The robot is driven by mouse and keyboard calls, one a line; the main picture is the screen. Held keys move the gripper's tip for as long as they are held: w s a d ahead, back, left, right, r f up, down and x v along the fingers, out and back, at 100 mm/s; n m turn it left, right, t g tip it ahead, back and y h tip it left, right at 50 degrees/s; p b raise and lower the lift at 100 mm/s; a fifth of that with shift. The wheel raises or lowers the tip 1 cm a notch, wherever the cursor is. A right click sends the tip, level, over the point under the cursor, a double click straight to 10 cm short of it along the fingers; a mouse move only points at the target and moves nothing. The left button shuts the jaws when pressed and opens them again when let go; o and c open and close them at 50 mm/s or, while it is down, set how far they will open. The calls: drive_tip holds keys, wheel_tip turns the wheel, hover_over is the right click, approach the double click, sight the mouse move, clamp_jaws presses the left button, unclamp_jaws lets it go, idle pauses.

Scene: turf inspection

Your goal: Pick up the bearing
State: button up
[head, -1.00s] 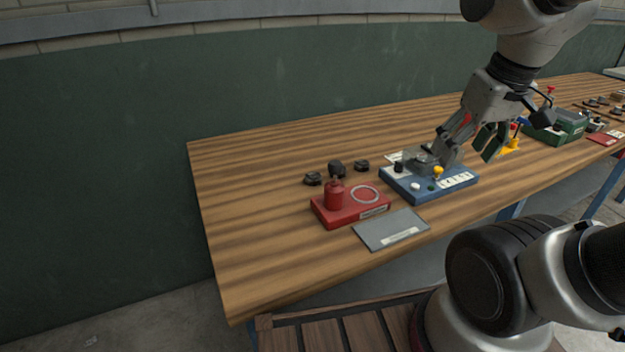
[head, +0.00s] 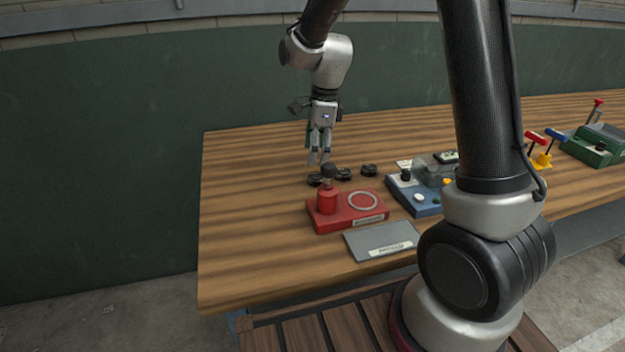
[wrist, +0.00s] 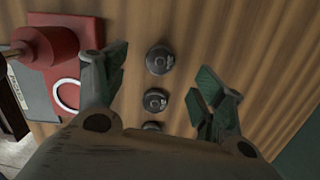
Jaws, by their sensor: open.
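Three small dark round parts stand in a row on the wooden table behind the red block; I cannot tell which is the bearing. In the head view they are the left one (head: 315,179), the middle one (head: 343,174) and the right one (head: 369,170). The wrist view shows one at the top (wrist: 159,60), one in the middle (wrist: 155,100) and one at the bottom (wrist: 152,126), partly hidden by my gripper. My gripper (head: 319,160) points down above the row, open and empty. Its fingers (wrist: 165,92) stand on either side of the row, apart from the parts.
The red block (head: 374,217) with a red canister (head: 327,200) and pale ring (head: 363,201) is close in front. A grey plate (head: 365,245) lies nearer the table edge. A blue box (head: 417,201) stands to the right. The table's left part is clear.

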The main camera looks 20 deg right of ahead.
sight(316, 176)
wheel_tip(316, 176, down, 8)
drive_tip(key=shift+w+d+r, duration=0.1)
drive_tip(key=shift+w, duration=0.05)
drive_tip(key=c, duration=1.2)
